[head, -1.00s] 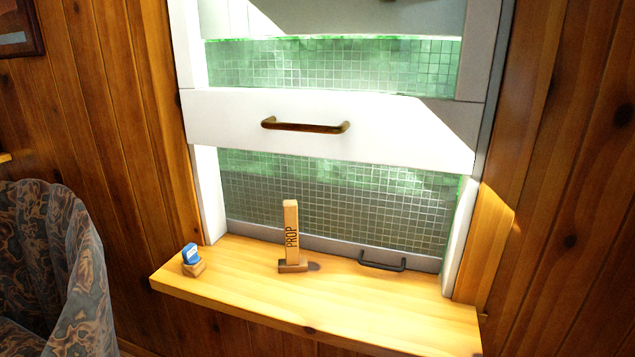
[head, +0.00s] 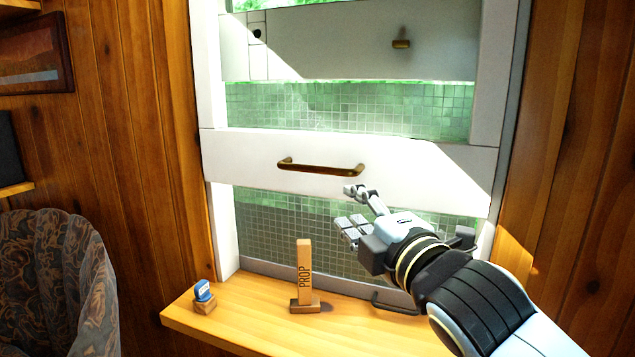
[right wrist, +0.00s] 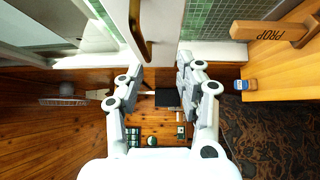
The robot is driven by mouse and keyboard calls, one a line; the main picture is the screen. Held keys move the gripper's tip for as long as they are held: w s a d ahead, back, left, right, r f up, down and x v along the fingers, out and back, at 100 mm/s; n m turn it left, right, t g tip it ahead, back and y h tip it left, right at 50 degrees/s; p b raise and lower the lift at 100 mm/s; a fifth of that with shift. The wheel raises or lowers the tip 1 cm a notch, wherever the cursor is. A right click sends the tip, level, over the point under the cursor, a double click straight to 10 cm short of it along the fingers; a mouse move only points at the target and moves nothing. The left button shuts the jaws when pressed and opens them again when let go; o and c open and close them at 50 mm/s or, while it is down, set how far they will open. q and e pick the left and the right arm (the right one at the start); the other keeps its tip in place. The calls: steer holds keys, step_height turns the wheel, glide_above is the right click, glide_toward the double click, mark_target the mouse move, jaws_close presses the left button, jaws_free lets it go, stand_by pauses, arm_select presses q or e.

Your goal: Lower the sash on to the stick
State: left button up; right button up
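The white sash (head: 420,175) is raised, with a brass handle (head: 322,168) on its front. A wooden stick marked PROP (head: 304,270) stands upright on a small base on the sill. A gap shows between the stick's top and the sash's lower edge. My right gripper (head: 349,208) is open and empty, in front of the sash's lower edge, below and right of the handle. In the right wrist view, the handle (right wrist: 147,45) lies ahead of the spread fingers (right wrist: 158,75), not touching them. The stick (right wrist: 265,31) shows at upper right there. My left gripper is out of view.
The wooden sill (head: 240,318) holds a small blue-topped object (head: 203,291) at left. A patterned chair (head: 55,270) stands at lower left. Wood walls flank the window.

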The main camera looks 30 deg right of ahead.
mark_target(319, 172)
steer(key=w+r, duration=0.1)
steer(key=w, duration=0.2)
steer(key=w+r+n+t+p, duration=0.1)
steer(key=w, duration=0.3)
steer(key=w+r+n, duration=0.1)
steer(key=w, duration=0.3)
steer(key=shift+w+r+y, duration=0.15)
steer(key=shift+w+y, duration=0.05)
steer(key=shift+y, duration=0.1)
steer(key=shift+c, duration=0.2)
jaws_close()
